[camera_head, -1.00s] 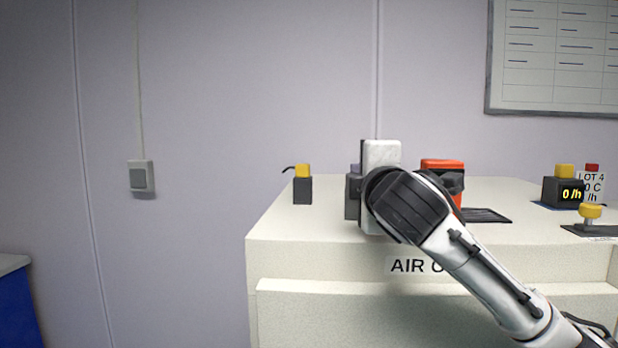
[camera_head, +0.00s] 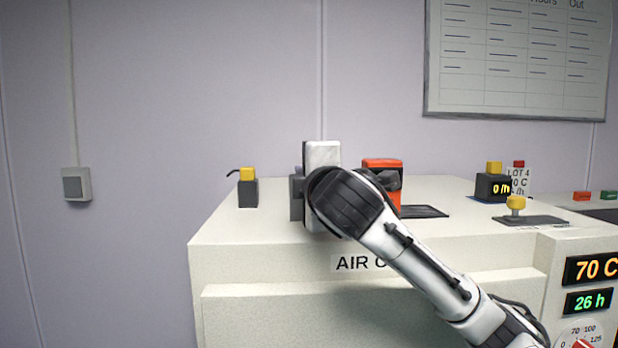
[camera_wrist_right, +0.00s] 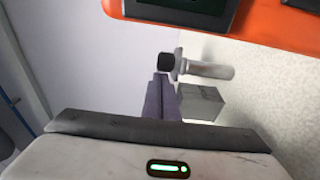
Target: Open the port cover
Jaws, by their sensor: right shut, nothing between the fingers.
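My right gripper (camera_head: 296,194) is over the top of the white machine (camera_head: 240,222), its fingers pointing left and its arm coming from the lower right. In the right wrist view its fingers (camera_wrist_right: 162,82) are shut and empty. Close beside their tips is a silver cylindrical fitting (camera_wrist_right: 210,70) with a black end. A pale grey block (camera_wrist_right: 202,102) sits next to it. Contact cannot be told. In the head view, both are hidden behind my gripper. I cannot make out for certain which part is the port cover. My left gripper is not in view.
An orange box (camera_head: 382,164) stands just behind my right wrist. A black box with a yellow top (camera_head: 247,188) stands at the left of the machine top. A "0 /h" display (camera_head: 493,187) and a yellow knob (camera_head: 516,203) are at the right.

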